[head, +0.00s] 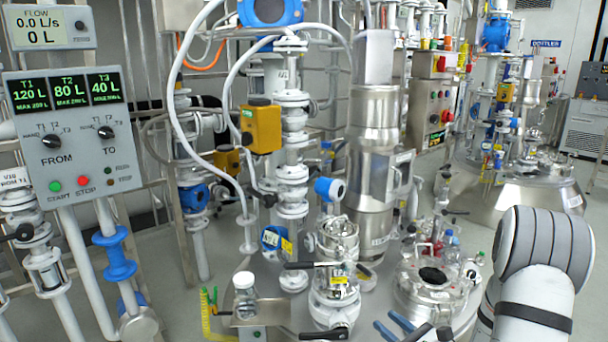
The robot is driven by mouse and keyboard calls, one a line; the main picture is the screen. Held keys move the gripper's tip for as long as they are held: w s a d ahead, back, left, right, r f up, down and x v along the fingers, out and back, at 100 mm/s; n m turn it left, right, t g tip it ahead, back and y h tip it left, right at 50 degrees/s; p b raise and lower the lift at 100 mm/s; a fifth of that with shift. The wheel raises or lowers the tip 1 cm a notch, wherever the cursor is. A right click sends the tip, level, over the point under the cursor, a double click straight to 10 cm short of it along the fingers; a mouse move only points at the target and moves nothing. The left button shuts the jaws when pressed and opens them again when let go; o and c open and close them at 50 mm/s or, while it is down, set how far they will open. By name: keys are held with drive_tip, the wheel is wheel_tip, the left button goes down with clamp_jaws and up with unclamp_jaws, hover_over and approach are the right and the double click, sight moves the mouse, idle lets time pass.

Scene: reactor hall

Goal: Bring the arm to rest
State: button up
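My arm (537,285), white with a grey ribbed joint, fills the lower right of the head view. Two blue finger-like parts, which look like the fingers of my gripper (394,324), show at the bottom edge, left of the arm. They point up and left, stand apart, and I see nothing between them. The lower part of the gripper is cut off by the picture edge. The fingers appear in front of the steel vessel top, near its round open port (432,275); I cannot tell the distance between them.
A capped glass jar (244,297) stands on a small shelf at the vessel's left. A black-handled valve (335,292) and several small bottles (450,250) are close by. A control panel (70,135) reads 120, 80 and 40 L. Another vessel (515,195) stands behind at right.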

drive_tip(key=s+a+r+n+g+y+p, duration=0.1)
drive_tip(key=s+a+r+n+g+p, duration=0.9)
drive_tip(key=s+a+r+n+g, duration=0.65)
drive_tip(key=s+d+r+n+t+h+p, duration=0.4)
drive_tip(key=d+r+n+h+p, duration=0.4)
drive_tip(key=d+r+n+h, duration=0.2)
wheel_tip(320, 180, up, 4)
drive_tip(key=shift+s+d+f+n+h, duration=0.1)
drive_tip(key=shift+s+d+n+h, duration=0.4)
drive_tip(key=shift+n, duration=0.65)
drive_tip(key=shift+a, duration=0.1)
